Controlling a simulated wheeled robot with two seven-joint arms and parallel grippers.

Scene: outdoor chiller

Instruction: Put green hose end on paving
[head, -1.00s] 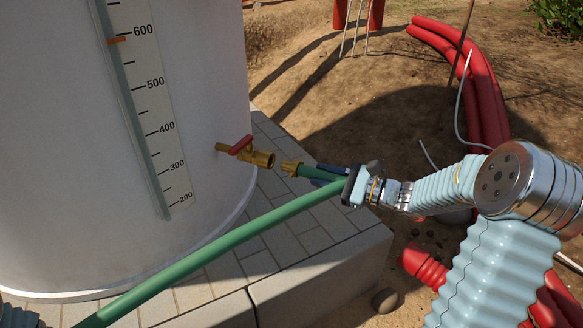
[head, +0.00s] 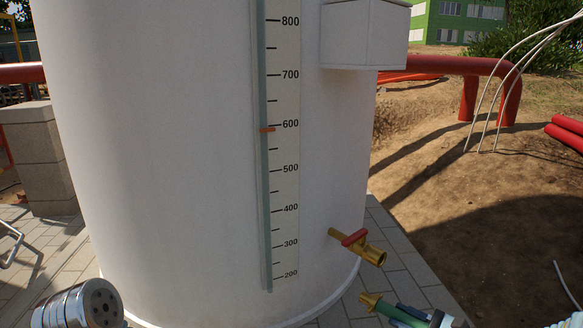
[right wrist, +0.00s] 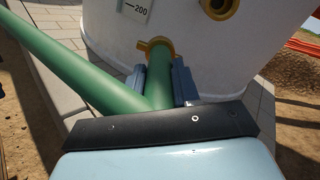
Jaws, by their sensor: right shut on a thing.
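The green hose end (head: 372,303), with a brass fitting, is at the lower right of the head view, below and apart from the brass tap (head: 374,256). My right gripper (head: 405,315) is shut on the hose just behind the fitting, partly cut off by the frame. In the right wrist view the green hose (right wrist: 158,84) lies between its two blue-grey fingers, the brass fitting pointing towards the white tank. The grey paving (head: 405,278) runs around the tank foot. I cannot tell whether the hose end touches it.
The white tank (head: 190,150) with a level scale fills the middle. Its tap has a red lever (head: 355,237). Bare soil (head: 460,240) and red pipes lie to the right. A second stretch of hose (right wrist: 75,68) slants left in the right wrist view. Paving there (right wrist: 58,22) looks clear.

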